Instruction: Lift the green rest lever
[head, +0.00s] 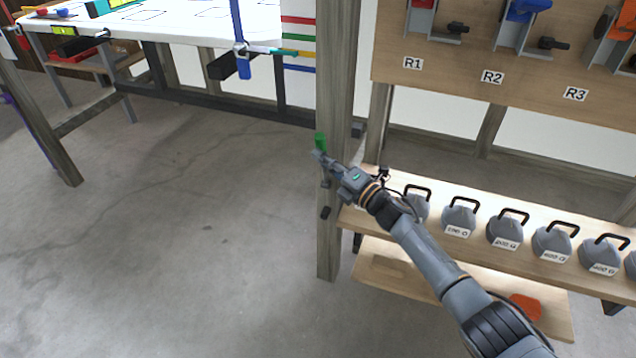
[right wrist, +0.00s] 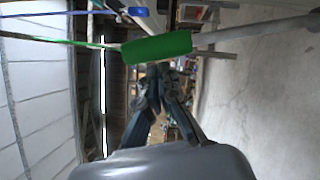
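The green rest lever (head: 320,141) shows as a small green handle against the wooden post in the head view. In the right wrist view its green grip (right wrist: 157,48) lies crosswise just past the fingertips. My right gripper (head: 319,157) is just below the green handle. In the wrist view its fingers (right wrist: 160,80) run together at the tips, with nothing seen between them. I cannot tell whether the tips touch the handle. The lever's pivot is not clear behind my gripper. My left gripper is not in view.
The wooden post (head: 329,245) stands right behind my gripper. A shelf (head: 470,250) with several grey weights is at the right, under a board with labels R1 to R3. A white-topped table (head: 190,27) is at the back left. The concrete floor at left is clear.

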